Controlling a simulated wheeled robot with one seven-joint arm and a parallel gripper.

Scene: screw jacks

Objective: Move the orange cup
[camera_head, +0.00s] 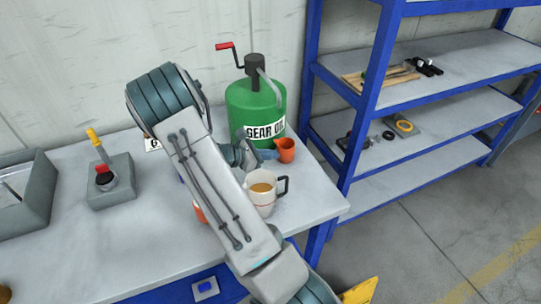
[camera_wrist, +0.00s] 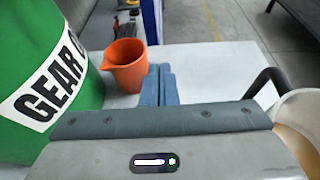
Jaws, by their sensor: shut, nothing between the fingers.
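The orange cup (camera_head: 286,150) stands upright near the back right of the grey workbench, just right of the green gear oil can. It has a small spout and also shows in the wrist view (camera_wrist: 125,66). My gripper (camera_head: 271,154) is shut and empty, with its blue-grey fingers together. In the wrist view the fingertips (camera_wrist: 159,70) appear just right of the cup's side; I cannot tell whether they touch it.
The green gear oil can (camera_head: 254,103) stands left of the cup. A white mug (camera_head: 263,188) with a dark handle stands nearer the front. A grey box with a yellow lever (camera_head: 109,182) is at left. A blue shelf rack (camera_head: 360,130) stands right of the bench (camera_head: 330,205).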

